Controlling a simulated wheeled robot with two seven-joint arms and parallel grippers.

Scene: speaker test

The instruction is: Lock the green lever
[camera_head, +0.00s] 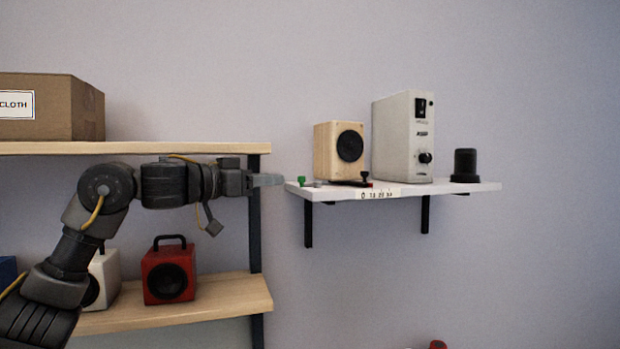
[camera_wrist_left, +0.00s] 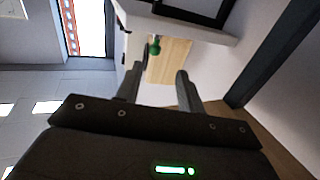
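The green lever (camera_head: 302,181) is small and sits at the left end of the white wall shelf (camera_head: 345,191). In the left wrist view the green knob (camera_wrist_left: 154,46) shows just beyond the fingertips, near the white shelf edge (camera_wrist_left: 195,28). My left gripper (camera_head: 280,180) reaches in from the left at about shelf height, with its fingertips just left of the lever and apart from it. In the left wrist view its two fingers (camera_wrist_left: 157,75) are spread with nothing held between them. How the lever is set cannot be told. My right gripper is not in view.
A wooden speaker (camera_head: 326,151), a pale grey box (camera_head: 395,140) and a black cylinder (camera_head: 465,163) stand on the white shelf. A wooden rack (camera_head: 200,148) holds a cardboard box (camera_head: 50,108) and a red speaker (camera_head: 168,273).

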